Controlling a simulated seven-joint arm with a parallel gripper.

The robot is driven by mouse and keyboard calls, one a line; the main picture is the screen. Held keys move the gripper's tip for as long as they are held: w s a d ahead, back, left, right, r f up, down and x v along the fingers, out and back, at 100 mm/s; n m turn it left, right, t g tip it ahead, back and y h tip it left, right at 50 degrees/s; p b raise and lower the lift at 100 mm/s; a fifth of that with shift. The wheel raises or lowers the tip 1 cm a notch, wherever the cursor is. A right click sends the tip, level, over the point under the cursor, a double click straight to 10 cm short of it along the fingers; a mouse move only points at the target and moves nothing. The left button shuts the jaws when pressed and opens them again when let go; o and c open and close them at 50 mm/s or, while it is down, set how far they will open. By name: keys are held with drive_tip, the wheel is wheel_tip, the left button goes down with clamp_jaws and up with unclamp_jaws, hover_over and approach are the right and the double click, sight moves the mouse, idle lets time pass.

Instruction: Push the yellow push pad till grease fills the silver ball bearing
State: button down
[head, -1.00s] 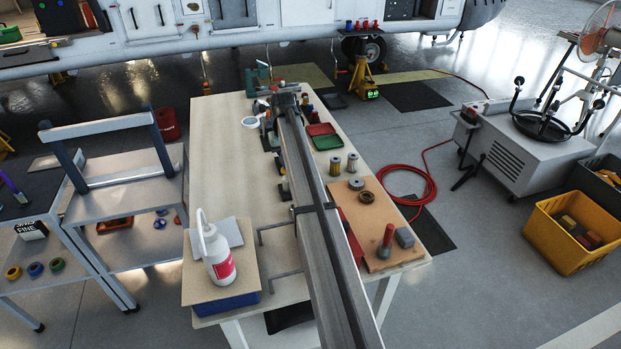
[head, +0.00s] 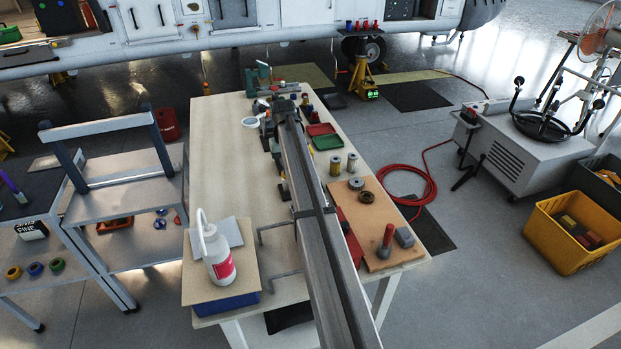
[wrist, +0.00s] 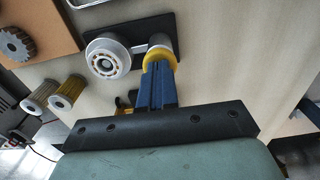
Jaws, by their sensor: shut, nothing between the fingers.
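In the wrist view, the silver ball bearing (wrist: 107,61) sits in a round light-coloured holder on a dark base plate (wrist: 171,22). Just right of it on the same plate is the yellow push pad (wrist: 158,54), a yellow ring-edged round piece. My gripper (wrist: 158,66) is shut with its blue fingers together and empty. The fingertips reach the near edge of the pad and overlap it in the picture; I cannot tell whether they press on it. No grease is distinguishable in the bearing. In the head view my arm hides most of this spot.
On the wooden table (head: 222,130) a brown board (head: 378,262) with a gear and a red-handled tool lies at right. Filter-like cylinders (wrist: 66,92) stand near the bearing. A white bottle (head: 218,262) stands front left. The table's left middle is clear.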

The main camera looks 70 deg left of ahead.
drive_tip(key=shift+f, duration=0.3)
drive_tip(key=shift+r, duration=1.45)
wheel_tip(320, 180, up, 7)
idle(0.5)
idle(0.3)
